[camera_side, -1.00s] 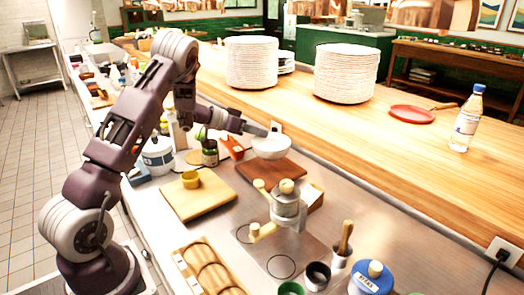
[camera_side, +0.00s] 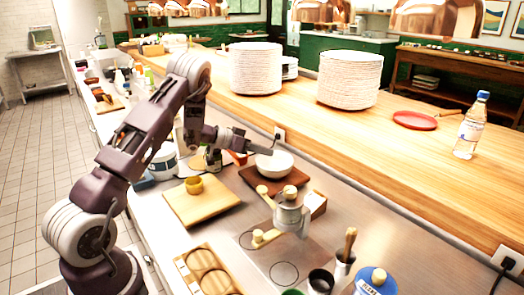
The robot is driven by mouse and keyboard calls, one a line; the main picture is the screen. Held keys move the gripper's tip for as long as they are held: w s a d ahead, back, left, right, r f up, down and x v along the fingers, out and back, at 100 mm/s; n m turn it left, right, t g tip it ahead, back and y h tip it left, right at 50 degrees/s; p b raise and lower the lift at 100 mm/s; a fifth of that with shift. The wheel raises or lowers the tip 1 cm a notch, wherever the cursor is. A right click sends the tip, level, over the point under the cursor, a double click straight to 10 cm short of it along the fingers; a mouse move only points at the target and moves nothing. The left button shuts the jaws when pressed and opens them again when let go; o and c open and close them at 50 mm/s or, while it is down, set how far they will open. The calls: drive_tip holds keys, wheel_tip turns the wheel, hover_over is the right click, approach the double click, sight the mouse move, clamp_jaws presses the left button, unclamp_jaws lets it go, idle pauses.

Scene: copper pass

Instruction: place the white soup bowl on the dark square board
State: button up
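The white soup bowl (camera_side: 275,164) is upright at the middle of the picture, over the dark brown square board (camera_side: 296,180). It looks low enough to rest on the board, but its underside is too small and shaded to be sure of contact. My gripper (camera_side: 265,148) reaches in from the left, with its fingertips at the bowl's far left rim. The fingers are small and dark here, so I cannot tell whether they still pinch the rim.
A silver pot with wooden knobs (camera_side: 290,212) stands just in front of the board. A wooden counter with plate stacks (camera_side: 349,78) rises behind.

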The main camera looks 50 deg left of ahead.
drive_tip(key=v, duration=1.2)
drive_tip(key=s+d+r+m+g+h, duration=0.1)
drive_tip(key=s+d+r+g+h, duration=0.2)
drive_tip(key=d, duration=0.6)
drive_tip(key=s+d+r+g+h, duration=0.1)
drive_tip(key=s+d+r, duration=0.1)
drive_tip(key=d+r, duration=0.5)
drive_tip(key=s+d+r+m+g+h, duration=0.1)
drive_tip(key=s+d+r+g+h, duration=0.15)
drive_tip(key=d, duration=0.85)
drive_tip(key=s+d+g+y, duration=0.3)
drive_tip(key=s+d+y, duration=0.25)
drive_tip(key=s, duration=0.85)
drive_tip(key=s+a+f+n+t+y, duration=0.1)
drive_tip(key=s+a+n+t+y, duration=0.1)
drive_tip(key=s+a+t+y, duration=0.1)
drive_tip(key=shift+s+a+f+y, duration=0.2)
drive_tip(key=shift+s+y, duration=0.3)
drive_tip(key=shift+s, duration=0.6)
